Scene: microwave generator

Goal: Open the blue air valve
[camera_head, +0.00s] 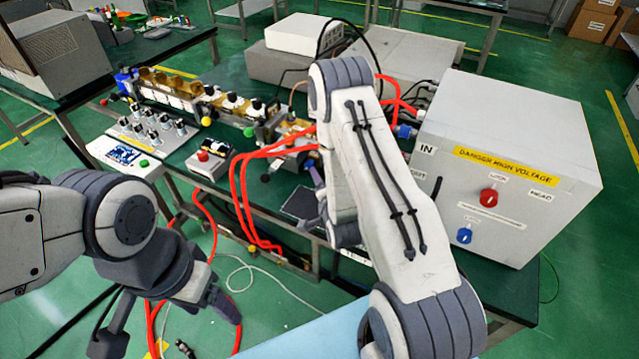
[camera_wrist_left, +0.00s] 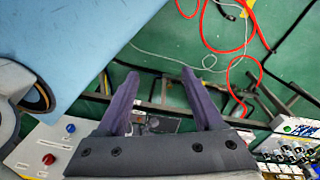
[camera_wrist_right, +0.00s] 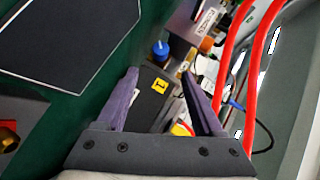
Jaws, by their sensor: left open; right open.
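In the right wrist view a small blue knob (camera_wrist_right: 160,49) stands by a grey block with a yellow label (camera_wrist_right: 159,85). It appears between and just past the fingertips of my right gripper (camera_wrist_right: 159,73), which is open and empty. I cannot tell whether they touch. In the head view my right arm hides this spot, and only a purple part of the right gripper shows beside it. My left gripper (camera_head: 166,322) is open and empty, low at the left in front of the bench; it also shows in the left wrist view (camera_wrist_left: 147,72).
A white high-voltage box (camera_head: 510,160) with a red knob (camera_head: 489,197) and another blue knob (camera_head: 464,235) stands at the right. Red hoses (camera_head: 240,190) loop over the bench edge. A dark flat panel (camera_wrist_right: 75,35) lies left in the right wrist view.

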